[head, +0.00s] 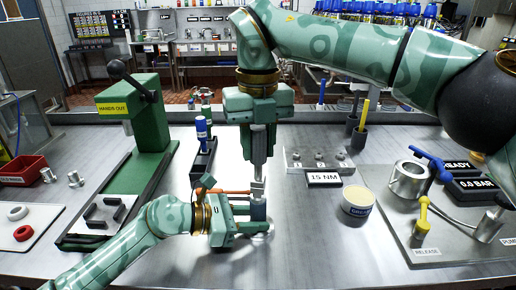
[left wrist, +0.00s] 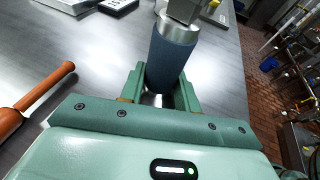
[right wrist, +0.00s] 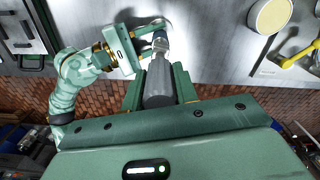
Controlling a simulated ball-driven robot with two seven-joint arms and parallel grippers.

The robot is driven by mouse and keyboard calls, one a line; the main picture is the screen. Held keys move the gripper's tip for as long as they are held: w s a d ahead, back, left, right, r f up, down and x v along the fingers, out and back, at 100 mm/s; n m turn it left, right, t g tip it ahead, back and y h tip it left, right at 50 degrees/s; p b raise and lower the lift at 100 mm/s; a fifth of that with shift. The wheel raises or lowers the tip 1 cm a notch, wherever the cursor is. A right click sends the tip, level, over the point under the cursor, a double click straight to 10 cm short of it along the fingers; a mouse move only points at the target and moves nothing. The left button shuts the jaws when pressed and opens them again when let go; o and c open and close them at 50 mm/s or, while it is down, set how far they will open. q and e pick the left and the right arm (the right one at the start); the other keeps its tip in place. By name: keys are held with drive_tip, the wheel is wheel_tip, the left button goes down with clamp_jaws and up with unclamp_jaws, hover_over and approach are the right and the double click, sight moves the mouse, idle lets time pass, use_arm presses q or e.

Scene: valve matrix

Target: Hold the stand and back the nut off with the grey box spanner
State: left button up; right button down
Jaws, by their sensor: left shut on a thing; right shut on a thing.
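The stand is a dark blue post (head: 258,211) on a round metal foot, upright at the middle of the bench. My left gripper (head: 250,212) is shut on it from the side; the blue post (left wrist: 172,62) also shows between its fingers in the left wrist view. My right gripper (head: 262,142) points down above the stand, shut on the grey box spanner (right wrist: 158,82). The spanner is upright and in line with the post. Its lower end is at the metal top of the stand. I cannot make out the nut separately or tell how far the spanner sits over it.
An orange-handled tool (left wrist: 35,100) lies close behind my left gripper. A green press (head: 140,135) stands left, with a blue-topped item in a black holder (head: 203,155) beside it. Right are the 15 NM block (head: 320,162), a grease tub (head: 358,201) and a plate with valves (head: 450,252).

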sight(258, 128)
drive_tip(key=shift+r, duration=2.45)
use_arm(q)
drive_tip(key=o, duration=0.9)
drive_tip(key=shift+c, duration=0.2)
drive_tip(key=shift+a, duration=0.1)
